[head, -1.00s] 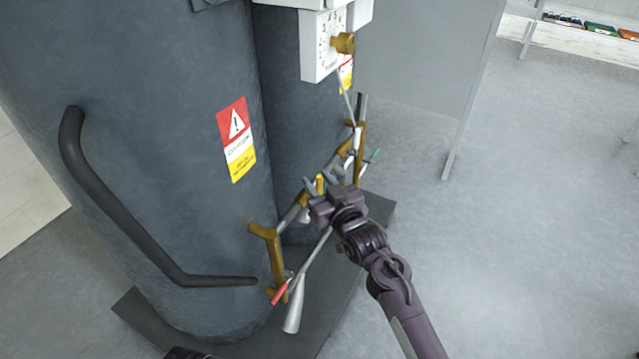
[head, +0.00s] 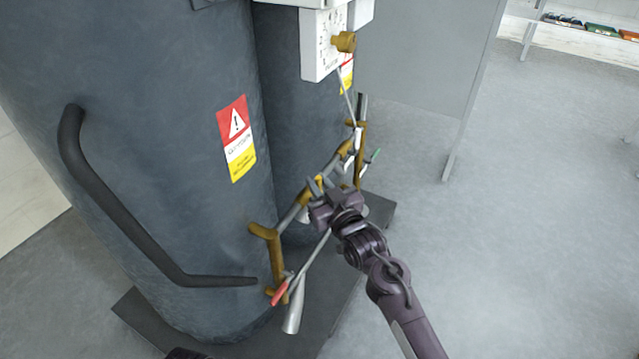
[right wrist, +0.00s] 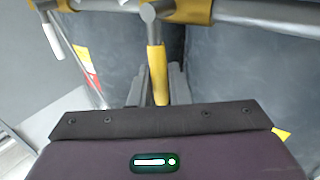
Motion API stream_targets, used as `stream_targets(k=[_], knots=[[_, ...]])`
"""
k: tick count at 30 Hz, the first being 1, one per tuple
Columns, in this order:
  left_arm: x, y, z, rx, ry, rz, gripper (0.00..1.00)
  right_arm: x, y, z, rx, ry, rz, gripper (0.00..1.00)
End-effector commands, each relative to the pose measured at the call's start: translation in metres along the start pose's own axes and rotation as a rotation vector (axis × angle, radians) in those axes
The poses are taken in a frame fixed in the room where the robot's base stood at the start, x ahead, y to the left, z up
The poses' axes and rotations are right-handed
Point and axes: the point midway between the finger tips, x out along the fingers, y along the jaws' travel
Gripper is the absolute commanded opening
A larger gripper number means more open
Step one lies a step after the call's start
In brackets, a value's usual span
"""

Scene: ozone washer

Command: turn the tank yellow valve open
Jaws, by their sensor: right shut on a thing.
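The yellow valve handle (right wrist: 157,68) hangs from the grey pipe in the right wrist view, with its lower end between my gripper's fingers. My right gripper (head: 319,186) is shut on this handle, in front of the pipework on the tanks. Its fingers also show in the right wrist view (right wrist: 160,88). In the head view the gripper largely hides the handle. The near grey tank (head: 190,130) bears a red, white and yellow warning label.
A red-tipped lever (head: 281,292) and a grey nozzle (head: 293,308) stick out at the lower pipe end. A green-tipped lever (head: 375,156) is farther back. A white gauge box (head: 321,45) hangs above. The floor to the right is open up to a grey panel (head: 425,75).

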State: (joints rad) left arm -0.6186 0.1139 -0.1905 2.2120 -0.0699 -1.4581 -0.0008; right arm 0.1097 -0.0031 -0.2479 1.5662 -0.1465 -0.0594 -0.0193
Motion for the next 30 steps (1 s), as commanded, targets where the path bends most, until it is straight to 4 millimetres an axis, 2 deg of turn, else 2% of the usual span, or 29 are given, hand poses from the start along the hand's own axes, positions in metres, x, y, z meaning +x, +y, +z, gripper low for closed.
stream_targets(k=[18, 30], knots=[[0.020, 0.035, -0.024, 0.074, 0.224, 0.058, 0.36, -0.015, -0.022, 0.010, -0.354, 0.235, -0.001, 0.00], [0.022, 0.046, -0.034, 0.094, 0.305, 0.080, 0.36, -0.018, -0.027, 0.010, -0.454, 0.303, 0.000, 0.00]])
